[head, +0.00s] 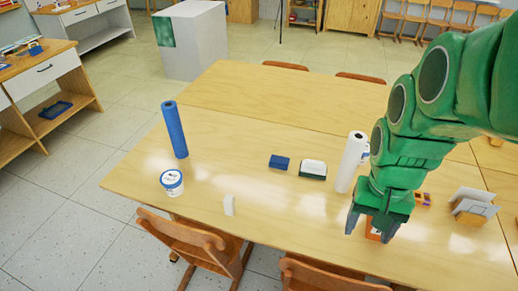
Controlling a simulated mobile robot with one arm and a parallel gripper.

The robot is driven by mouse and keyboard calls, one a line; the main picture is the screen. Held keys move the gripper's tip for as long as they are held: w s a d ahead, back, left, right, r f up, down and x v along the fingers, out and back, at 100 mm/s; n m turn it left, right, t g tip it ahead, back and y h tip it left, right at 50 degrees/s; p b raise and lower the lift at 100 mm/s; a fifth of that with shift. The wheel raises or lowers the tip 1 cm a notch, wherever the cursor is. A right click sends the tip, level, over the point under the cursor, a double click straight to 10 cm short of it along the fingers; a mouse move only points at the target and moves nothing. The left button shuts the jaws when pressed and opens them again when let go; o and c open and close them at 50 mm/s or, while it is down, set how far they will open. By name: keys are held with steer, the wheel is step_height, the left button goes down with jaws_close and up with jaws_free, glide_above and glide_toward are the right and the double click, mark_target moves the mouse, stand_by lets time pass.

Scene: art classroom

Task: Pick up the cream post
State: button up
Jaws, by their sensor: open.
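On the wooden table (270,95) stand a blue roll (174,130), a white tub (171,182), a blue block (279,162) and a white-and-green eraser (313,169). A card holder (473,207) is at right. Chairs (195,243) line the front edge.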

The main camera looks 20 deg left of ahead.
steer(key=w+a+f, duration=0.4)
steer(key=w+a, duration=0.4)
steer(key=n+t, duration=0.1)
glide_above(230, 208)
steer(key=f, duration=1.2)
steer(key=w+f, duration=0.1)
steer(key=f, duration=0.5)
steer(key=shift+a+f, duration=0.25)
steer(key=shift+a, duration=0.05)
steer(key=shift+a+f, duration=0.15)
steer(key=shift+w+f, duration=0.15)
steer(key=shift+f, duration=0.05)
steer(key=shift+w+f, duration=0.1)
steer(key=shift+f, duration=3.7)
steer(key=c, duration=1.1)
